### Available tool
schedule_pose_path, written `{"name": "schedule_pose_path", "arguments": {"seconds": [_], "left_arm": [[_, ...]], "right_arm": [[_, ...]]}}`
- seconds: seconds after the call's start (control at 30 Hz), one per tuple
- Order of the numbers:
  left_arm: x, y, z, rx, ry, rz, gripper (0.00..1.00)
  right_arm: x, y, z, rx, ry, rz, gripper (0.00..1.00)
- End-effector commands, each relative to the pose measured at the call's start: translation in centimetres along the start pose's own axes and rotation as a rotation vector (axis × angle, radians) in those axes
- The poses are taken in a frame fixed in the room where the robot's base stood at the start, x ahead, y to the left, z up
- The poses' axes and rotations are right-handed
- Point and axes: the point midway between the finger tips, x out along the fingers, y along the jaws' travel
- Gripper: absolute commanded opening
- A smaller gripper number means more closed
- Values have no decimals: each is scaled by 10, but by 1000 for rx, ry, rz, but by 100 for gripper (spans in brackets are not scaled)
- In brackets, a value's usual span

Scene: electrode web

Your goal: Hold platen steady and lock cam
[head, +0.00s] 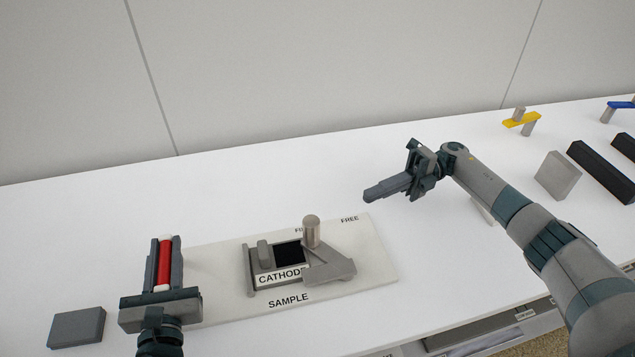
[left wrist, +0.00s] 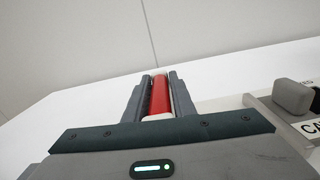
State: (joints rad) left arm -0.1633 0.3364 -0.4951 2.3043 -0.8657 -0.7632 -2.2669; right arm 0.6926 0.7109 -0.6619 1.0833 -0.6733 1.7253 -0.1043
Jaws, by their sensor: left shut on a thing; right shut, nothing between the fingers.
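My left gripper (head: 165,240) is shut on a red roller (head: 164,266) with white ends, over the left end of the pale fixture board (head: 222,258). The red roller also shows between the fingers in the left wrist view (left wrist: 159,97). On the board is a grey frame with a black square (head: 288,254), a CATHODE label and a small rounded grey block (head: 264,250), perhaps the platen's grip. A grey angled piece with an upright metal knob (head: 312,232), seemingly the cam, covers part of the label. My right gripper (head: 368,195) is shut and empty, above the board's back right.
A dark grey block (head: 77,327) lies at the front left. At the right are a light grey block (head: 558,175), black bars (head: 601,172) and a yellow piece on a metal post (head: 521,119). The back left of the white table (head: 90,220) is clear.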

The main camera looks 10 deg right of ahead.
Motion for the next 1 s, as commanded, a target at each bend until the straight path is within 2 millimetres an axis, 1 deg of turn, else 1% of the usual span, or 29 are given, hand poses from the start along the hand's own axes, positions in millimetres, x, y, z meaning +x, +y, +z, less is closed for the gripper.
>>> {"name": "schedule_pose_path", "arguments": {"seconds": [0.03,0.13,0.3,1.0], "left_arm": [[-1,0,-8,6,15,2,0],[-1,0,-8,6,15,2,0],[-1,0,-8,6,15,3,0],[0,1,-7,7,15,5,0]], "right_arm": [[-6,0,1,0,-1,0,0],[-14,-1,1,1,-1,0,0],[-20,-1,1,1,0,0,0],[-20,-1,1,1,1,0,0]]}}
